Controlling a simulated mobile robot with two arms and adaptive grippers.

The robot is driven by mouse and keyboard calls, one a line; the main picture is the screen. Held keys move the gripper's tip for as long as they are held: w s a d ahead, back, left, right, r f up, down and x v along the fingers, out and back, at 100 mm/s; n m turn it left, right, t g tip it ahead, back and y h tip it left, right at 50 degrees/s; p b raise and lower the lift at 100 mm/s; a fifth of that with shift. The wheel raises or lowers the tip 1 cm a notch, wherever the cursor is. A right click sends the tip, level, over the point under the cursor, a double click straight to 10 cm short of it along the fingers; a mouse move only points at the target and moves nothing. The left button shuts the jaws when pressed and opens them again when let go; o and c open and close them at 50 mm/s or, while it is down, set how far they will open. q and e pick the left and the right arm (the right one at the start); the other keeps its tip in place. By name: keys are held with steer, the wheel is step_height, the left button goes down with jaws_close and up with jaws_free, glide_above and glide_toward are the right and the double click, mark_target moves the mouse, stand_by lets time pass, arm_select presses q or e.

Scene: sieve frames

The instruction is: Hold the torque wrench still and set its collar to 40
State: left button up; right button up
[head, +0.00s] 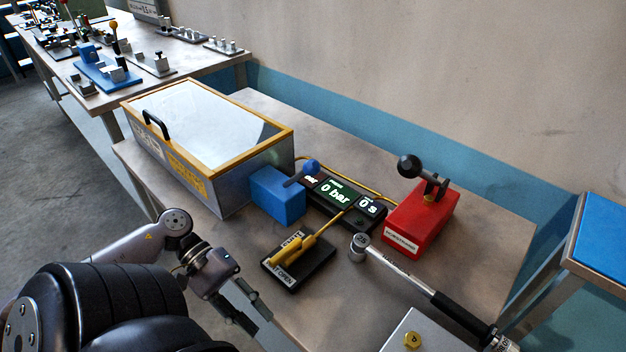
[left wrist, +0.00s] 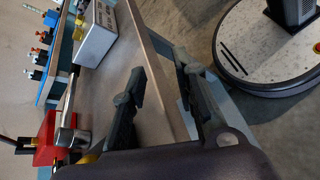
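The torque wrench (head: 405,275) lies on the bench in the head view, its silver head near the red block and its black handle running down to the right. A silver end piece with markings (head: 500,343) is cut by the bottom edge; I cannot read a setting on it. In the left wrist view the wrench's metal head (left wrist: 70,138) shows at lower left. My left gripper (head: 261,321) is open and empty, left of the wrench and apart from it, near the bench's front edge. Its two fingers are spread in the left wrist view (left wrist: 160,66). My right gripper is not in view.
A red block with a black-knobbed lever (head: 418,222) stands behind the wrench. A yellow lever on a black plate (head: 298,262) lies between gripper and wrench. Behind are a "0 bar" display (head: 335,192), a blue block (head: 277,197) and a lidded case (head: 240,173). A grey box (head: 398,336) stands in front.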

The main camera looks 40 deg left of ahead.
arm_select(q)
steer(key=w+r+t, duration=0.2)
steer(key=w+r, duration=0.7)
steer(key=w, duration=0.3)
steer(key=n+t+y, duration=0.1)
steer(key=t+y, duration=0.1)
steer(key=t, duration=0.1)
glide_toward(378, 257)
steer(key=x, duration=1.2)
jaws_close()
stand_by(0.4)
stand_by(1.5)
